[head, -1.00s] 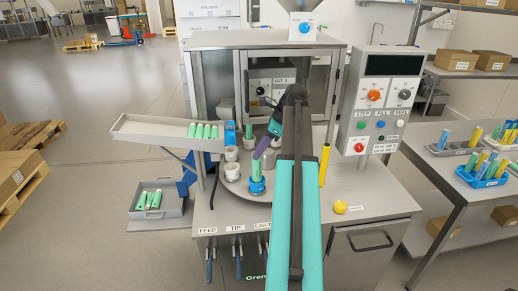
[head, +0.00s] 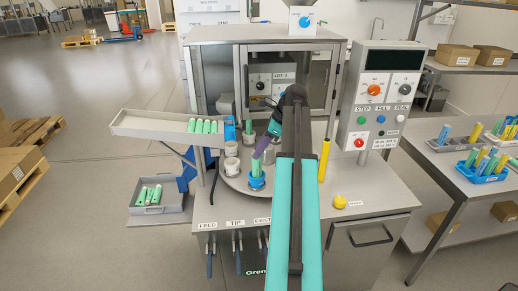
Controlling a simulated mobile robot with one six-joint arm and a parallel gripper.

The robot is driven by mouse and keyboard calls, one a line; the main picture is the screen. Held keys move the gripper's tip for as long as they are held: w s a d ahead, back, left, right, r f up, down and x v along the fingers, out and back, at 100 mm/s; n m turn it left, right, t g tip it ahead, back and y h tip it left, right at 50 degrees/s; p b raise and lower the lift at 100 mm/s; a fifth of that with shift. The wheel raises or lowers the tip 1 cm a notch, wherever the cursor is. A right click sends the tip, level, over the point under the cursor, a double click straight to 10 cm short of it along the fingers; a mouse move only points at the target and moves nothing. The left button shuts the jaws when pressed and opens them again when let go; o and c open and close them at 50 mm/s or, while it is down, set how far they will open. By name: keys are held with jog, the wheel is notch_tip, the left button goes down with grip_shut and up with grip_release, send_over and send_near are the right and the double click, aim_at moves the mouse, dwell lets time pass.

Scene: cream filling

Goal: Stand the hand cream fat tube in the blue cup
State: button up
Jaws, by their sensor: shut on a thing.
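The blue cup (head: 257,182) stands on the round turntable at the middle of the machine. A light green tube (head: 256,168) shows just above the cup's rim, roughly upright, its lower end apparently inside. My gripper (head: 259,156), with purplish fingers below a dark wrist, leans down from the upper right and is shut on the tube's upper part. The fingers hide the tube's top. The cup hides its lower end, so I cannot tell whether it touches the bottom.
Pale cups (head: 231,166) stand on the turntable left of the blue cup. A sloping tray (head: 150,124) holds several green tubes, with a grey bin (head: 150,209) below. A yellow post (head: 324,160) and control panel (head: 375,95) stand to the right. The worktop's front right is mostly clear.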

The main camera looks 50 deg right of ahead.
jog(key=o, duration=1.2)
jog(key=shift+r, duration=0.1)
jog(key=shift+b+v, duration=1.7)
jog(key=shift+v, duration=5.15)
jog(key=shift+s, duration=0.15)
